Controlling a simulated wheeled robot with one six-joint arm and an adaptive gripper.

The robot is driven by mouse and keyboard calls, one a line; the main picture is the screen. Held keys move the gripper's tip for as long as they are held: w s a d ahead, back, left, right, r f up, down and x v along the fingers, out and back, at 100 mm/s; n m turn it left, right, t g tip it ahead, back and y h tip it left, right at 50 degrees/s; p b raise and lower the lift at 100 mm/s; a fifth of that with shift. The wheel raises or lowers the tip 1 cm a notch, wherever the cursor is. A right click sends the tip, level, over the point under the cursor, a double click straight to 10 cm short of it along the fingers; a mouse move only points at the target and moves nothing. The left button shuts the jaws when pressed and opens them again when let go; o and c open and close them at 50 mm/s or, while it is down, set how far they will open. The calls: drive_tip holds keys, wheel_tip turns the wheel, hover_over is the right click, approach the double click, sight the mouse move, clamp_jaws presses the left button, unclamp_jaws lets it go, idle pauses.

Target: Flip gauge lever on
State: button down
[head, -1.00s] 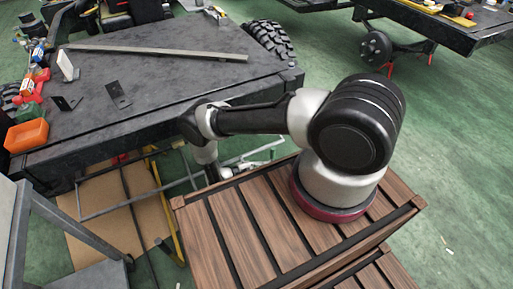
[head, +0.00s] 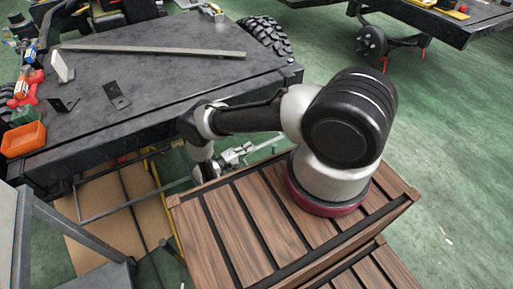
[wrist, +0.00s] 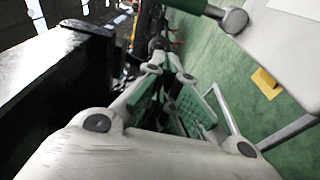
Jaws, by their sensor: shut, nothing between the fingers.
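In the wrist view my gripper (wrist: 168,70) reaches away from the camera, its pale linkage and green-faced fingers drawn together with nothing seen between them. In the head view my arm bends down between the dark flatbed (head: 165,85) and the wooden crate, and the gripper is hard to make out. I cannot pick out the gauge or its lever for certain in either view. A grey rod with a round end (wrist: 235,20) shows beside a white surface at the upper right of the wrist view; I cannot tell what it belongs to.
A slatted wooden crate (head: 225,215) stands under my arm's base. An orange bin (head: 24,139), brackets and a long bar (head: 155,51) lie on the flatbed. A dark edge (wrist: 45,75) runs close on the wrist view's left. Green floor is open at the head view's right.

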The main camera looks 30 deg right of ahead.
drive_tip(key=s+d, duration=0.2)
drive_tip(key=d, duration=0.6)
drive_tip(key=shift+s, duration=0.25)
drive_tip(key=shift+d, duration=0.1)
